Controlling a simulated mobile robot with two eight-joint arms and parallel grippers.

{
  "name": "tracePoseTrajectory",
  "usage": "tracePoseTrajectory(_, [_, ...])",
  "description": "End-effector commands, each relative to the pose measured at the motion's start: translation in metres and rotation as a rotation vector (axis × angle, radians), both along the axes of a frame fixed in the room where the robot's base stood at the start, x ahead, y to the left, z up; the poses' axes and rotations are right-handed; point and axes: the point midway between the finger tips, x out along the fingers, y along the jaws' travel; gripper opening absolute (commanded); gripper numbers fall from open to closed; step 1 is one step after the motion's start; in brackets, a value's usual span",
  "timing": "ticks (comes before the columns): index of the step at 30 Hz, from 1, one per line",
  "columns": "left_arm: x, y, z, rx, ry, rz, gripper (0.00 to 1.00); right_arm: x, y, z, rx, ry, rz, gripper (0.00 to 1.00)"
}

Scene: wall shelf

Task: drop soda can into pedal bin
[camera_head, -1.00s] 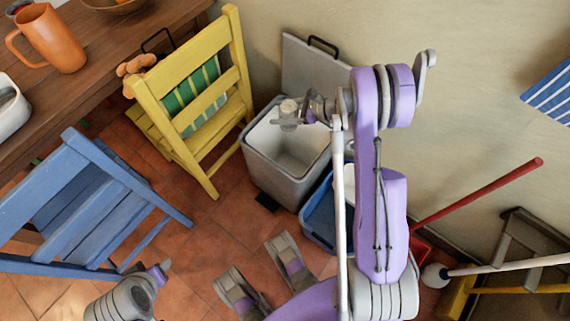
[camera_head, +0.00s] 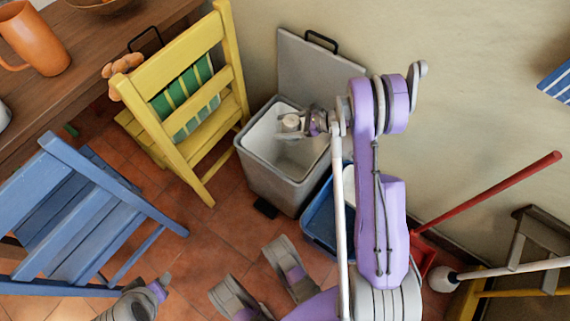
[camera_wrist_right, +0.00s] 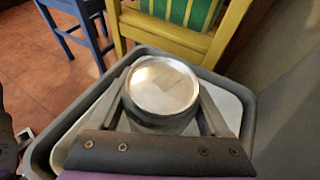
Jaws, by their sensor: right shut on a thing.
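The soda can (camera_head: 291,119) is held upright in my right gripper (camera_head: 292,127), over the mouth of the grey pedal bin (camera_head: 267,180). The bin's lid (camera_head: 309,72) stands open against the wall. In the right wrist view, the can's silvery round top (camera_wrist_right: 163,86) sits between the two fingers of the right gripper (camera_wrist_right: 164,103), with the bin's rim (camera_wrist_right: 66,128) around it. Whether the can is above or slightly below the rim is hard to tell. Part of what looks like my left gripper (camera_head: 163,281) shows at the lower left; its fingers are unclear.
A yellow chair (camera_head: 186,70) stands left of the bin and a blue chair (camera_head: 85,215) is nearer at left. A blue container (camera_head: 322,222) stands close to the bin's right side. A red-handled tool (camera_head: 490,192) leans at right. Open floor (camera_head: 195,235) lies before the bin.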

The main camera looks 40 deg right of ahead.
Motion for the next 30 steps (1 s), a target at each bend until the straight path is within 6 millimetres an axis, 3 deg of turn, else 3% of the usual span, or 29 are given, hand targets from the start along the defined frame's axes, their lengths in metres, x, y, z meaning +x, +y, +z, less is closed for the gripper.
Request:
tracePoseTrajectory(3, [0.000,0.000,0.001,0.000,0.000,0.000,0.50,0.000,0.000,0.001,0.000,0.000,0.000,0.29])
tracePoseTrajectory(4, [0.000,0.000,0.001,0.000,0.000,0.000,0.50,0.000,0.000,0.001,0.000,0.000,0.000,0.84])
tracePoseTrajectory(7, [0.000,0.000,0.001,0.000,0.000,0.000,0.50,0.000,0.000,0.001,0.000,0.000,0.000,1.00])
tracePoseTrajectory(17, [0.000,0.000,0.002,0.000,0.000,0.000,0.50,-0.004,-0.004,0.004,0.000,0.000,-0.001,1.00])
tracePoseTrajectory(30, [-0.003,0.000,0.019,0.000,-0.005,0.000,0.50,-0.059,-0.056,0.035,0.000,0.000,-0.004,1.00])
